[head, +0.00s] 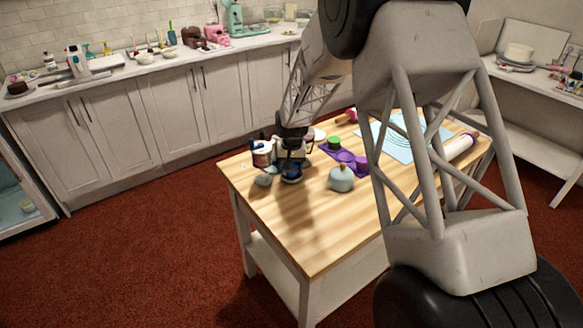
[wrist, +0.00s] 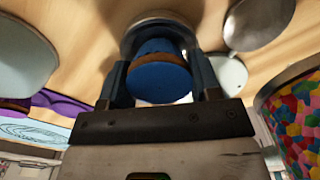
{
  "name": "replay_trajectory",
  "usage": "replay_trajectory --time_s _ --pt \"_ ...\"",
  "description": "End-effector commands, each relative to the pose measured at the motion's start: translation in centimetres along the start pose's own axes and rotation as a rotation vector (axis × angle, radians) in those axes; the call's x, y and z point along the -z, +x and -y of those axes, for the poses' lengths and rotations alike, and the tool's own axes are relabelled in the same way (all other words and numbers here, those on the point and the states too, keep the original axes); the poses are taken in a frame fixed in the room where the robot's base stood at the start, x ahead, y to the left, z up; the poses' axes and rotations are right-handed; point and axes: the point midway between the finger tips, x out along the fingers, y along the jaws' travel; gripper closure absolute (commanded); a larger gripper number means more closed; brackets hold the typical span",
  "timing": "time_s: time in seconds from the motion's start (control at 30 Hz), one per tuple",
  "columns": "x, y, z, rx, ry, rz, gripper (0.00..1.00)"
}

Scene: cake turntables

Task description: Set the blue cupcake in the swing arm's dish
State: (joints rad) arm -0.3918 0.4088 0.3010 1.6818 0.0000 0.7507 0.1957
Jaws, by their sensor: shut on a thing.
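The blue cupcake (wrist: 158,82) is between the two fingers of my gripper (wrist: 160,85), which is shut on it. In the head view the cupcake (head: 291,170) shows small and dark under my gripper (head: 292,160), near the table's far left part. A round grey dish (wrist: 128,42) shows behind the cupcake in the wrist view, its rim curving around the cupcake's far end. I cannot tell whether the cupcake touches the dish. The swing arm is not clearly visible.
A grey rounded piece (head: 263,180) lies left of my gripper. A jar of coloured sprinkles (wrist: 297,125) stands close by. The table's front is clear.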

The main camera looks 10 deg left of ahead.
Motion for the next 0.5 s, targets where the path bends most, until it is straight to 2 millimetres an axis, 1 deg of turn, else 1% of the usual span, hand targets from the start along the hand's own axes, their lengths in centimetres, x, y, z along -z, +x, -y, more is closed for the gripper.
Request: replay_trajectory --time_s 0.47,0.5 --pt "0.02 0.43 0.0 0.0 0.0 0.0 0.7" --pt "0.03 0.41 0.01 0.0 0.0 -0.001 0.38"
